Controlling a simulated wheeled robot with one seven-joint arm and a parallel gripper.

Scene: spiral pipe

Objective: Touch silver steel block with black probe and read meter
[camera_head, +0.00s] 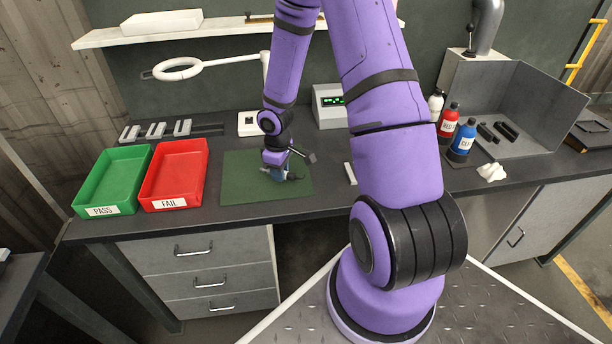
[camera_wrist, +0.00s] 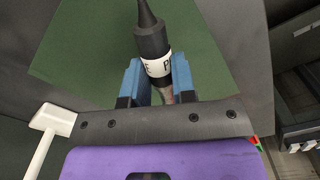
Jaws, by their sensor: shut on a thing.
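My gripper (camera_head: 276,172) is low over the green mat (camera_head: 236,188) on the bench. In the wrist view its blue fingers (camera_wrist: 156,80) are shut on the black probe (camera_wrist: 150,38), which has a white lettered band. The probe's narrow tip points toward the top of the wrist view, over the mat (camera_wrist: 90,50). Whether the tip touches anything cannot be told. A meter (camera_head: 329,103) with a lit green display stands at the back of the bench; its reading is too small to make out. I cannot identify the silver steel block with certainty in either view.
A green PASS tray (camera_head: 112,180) and a red FAIL tray (camera_head: 175,175) stand left of the mat. A pale bar (camera_head: 350,174) lies right of it. Labelled bottles (camera_head: 462,138) and a grey booth (camera_head: 515,105) are at the right. A ring lamp (camera_head: 178,68) hangs above the bench.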

